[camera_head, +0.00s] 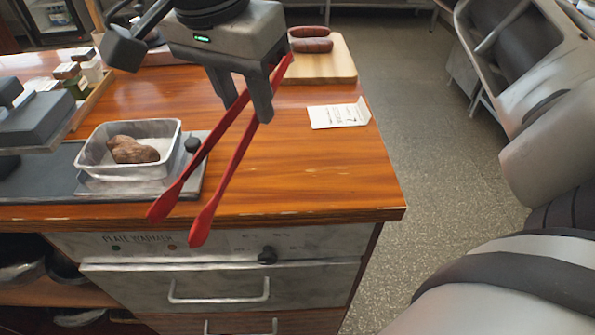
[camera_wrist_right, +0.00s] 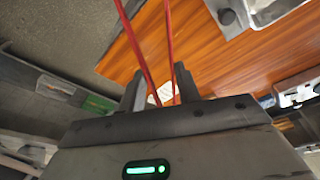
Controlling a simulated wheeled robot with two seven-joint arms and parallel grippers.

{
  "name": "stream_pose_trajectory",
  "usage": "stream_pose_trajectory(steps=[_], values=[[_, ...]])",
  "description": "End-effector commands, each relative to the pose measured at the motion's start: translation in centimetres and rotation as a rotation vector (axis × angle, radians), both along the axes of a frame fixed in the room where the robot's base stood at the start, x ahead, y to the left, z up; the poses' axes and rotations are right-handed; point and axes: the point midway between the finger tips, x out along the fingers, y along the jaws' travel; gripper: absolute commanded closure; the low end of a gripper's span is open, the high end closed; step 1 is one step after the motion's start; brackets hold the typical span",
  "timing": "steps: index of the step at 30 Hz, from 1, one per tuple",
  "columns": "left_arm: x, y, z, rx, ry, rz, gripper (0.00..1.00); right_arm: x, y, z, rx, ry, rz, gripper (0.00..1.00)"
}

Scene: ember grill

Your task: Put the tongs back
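Red tongs (camera_head: 229,151) hang in the air over the front right of the wooden counter, their tips pointing down toward the front edge. My right gripper (camera_head: 243,105) has its two fingers on either side of the tongs' arms and holds them. In the right wrist view the two red arms (camera_wrist_right: 169,45) run up from between the fingers of the right gripper (camera_wrist_right: 160,85). The tongs' tips show in front of the counter edge in the head view. My left gripper is not clearly in view.
A metal tray (camera_head: 172,135) with a brown piece of food (camera_head: 132,150) stands at left on a dark plate. A wooden board (camera_head: 335,68) with sausages (camera_head: 311,46) lies at the back. A white card (camera_head: 339,115) is on the counter. Floor (camera_head: 425,130) is open at right.

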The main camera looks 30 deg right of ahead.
Motion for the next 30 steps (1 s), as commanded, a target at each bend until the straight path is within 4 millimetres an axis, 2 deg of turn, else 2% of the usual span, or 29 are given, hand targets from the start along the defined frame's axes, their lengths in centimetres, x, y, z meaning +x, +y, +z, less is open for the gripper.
stream_pose_trajectory(steps=[12, 18, 23, 30], values=[[0.4, -0.2, -0.7, -0.026, -0.018, 0.005, 0.64, -7.4, -0.1, -0.3, 0.274, 0.012, -0.73, 0.7], [0.3, -0.3, -0.8, -0.036, -0.015, 0.006, 0.64, -9.4, -0.4, -0.2, 0.351, -0.017, -0.921, 0.7], [0.2, -0.3, -0.5, -0.038, -0.018, 0.008, 0.64, -8.6, -1.7, -0.9, 0.362, -0.019, -0.964, 0.7], [0.2, -0.3, -0.3, -0.036, -0.018, 0.009, 0.64, -4.7, -6.1, -3.5, 0.359, -0.019, -0.966, 0.7]])
